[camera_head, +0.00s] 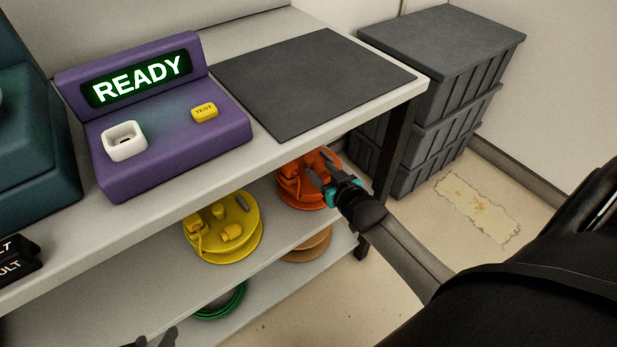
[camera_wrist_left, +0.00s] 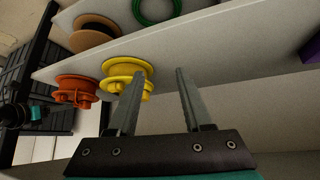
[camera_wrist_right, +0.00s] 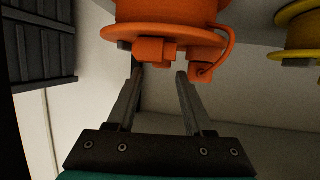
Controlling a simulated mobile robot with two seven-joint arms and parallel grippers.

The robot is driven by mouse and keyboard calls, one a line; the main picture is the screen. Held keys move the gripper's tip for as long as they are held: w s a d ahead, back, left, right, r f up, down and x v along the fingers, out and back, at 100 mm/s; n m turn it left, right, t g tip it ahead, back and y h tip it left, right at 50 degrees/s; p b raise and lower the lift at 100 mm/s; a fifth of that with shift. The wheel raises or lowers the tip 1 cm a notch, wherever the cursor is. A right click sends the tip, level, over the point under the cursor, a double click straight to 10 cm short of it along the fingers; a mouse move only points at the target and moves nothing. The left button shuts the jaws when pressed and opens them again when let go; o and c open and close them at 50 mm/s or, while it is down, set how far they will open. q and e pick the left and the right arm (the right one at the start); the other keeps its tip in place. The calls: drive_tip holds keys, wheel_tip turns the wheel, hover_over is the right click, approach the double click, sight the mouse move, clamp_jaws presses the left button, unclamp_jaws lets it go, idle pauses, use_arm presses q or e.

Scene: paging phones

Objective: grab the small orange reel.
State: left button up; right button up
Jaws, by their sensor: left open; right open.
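The small orange reel (camera_head: 300,183) sits on the shelf under the tabletop, near its right end. It also shows in the left wrist view (camera_wrist_left: 76,90) and, close up, in the right wrist view (camera_wrist_right: 165,34). My right gripper (camera_head: 325,172) is open and right at the reel in the head view. In the right wrist view its fingers (camera_wrist_right: 160,78) point at the reel's hub parts with nothing between them; whether they touch cannot be told. My left gripper (camera_wrist_left: 158,78) is open and empty, facing the shelf; only its tips (camera_head: 150,340) show at the head view's bottom edge.
A yellow reel (camera_head: 240,222) stands left of the orange one on the same shelf. A brown reel (camera_head: 308,246) and green coil (camera_head: 222,303) lie on the lower shelf. A table leg (camera_head: 392,150) and grey crates (camera_head: 440,70) stand to the right.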

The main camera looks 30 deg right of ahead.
sight(311, 162)
drive_tip(key=shift+w+f+b, duration=0.2)
drive_tip(key=shift+w+b, duration=0.25)
drive_tip(key=shift+w, duration=0.1)
drive_tip(key=shift+w+f+b, duration=0.15)
drive_tip(key=shift+w+b, duration=0.45)
drive_tip(key=shift+w, duration=0.1)
drive_tip(key=shift+b+x, duration=0.55)
drive_tip(key=shift+x, duration=0.25)
use_arm(q)
drive_tip(key=w+d+r+t+h, duration=0.2)
drive_tip(key=d+t+h, duration=0.2)
drive_tip(key=d+t, duration=0.2)
drive_tip(key=shift+w+d+t+b, duration=0.3)
drive_tip(key=shift+d+t+b, duration=0.1)
drive_tip(key=shift+d, duration=0.15)
use_arm(e)
drive_tip(key=shift+w, duration=0.55)
use_arm(q)
drive_tip(key=shift+r, duration=0.1)
use_arm(e)
drive_tip(key=shift+c, duration=0.3)
clamp_jaws()
drive_tip(key=shift+f, duration=0.1)
drive_tip(key=shift+w, duration=0.1)
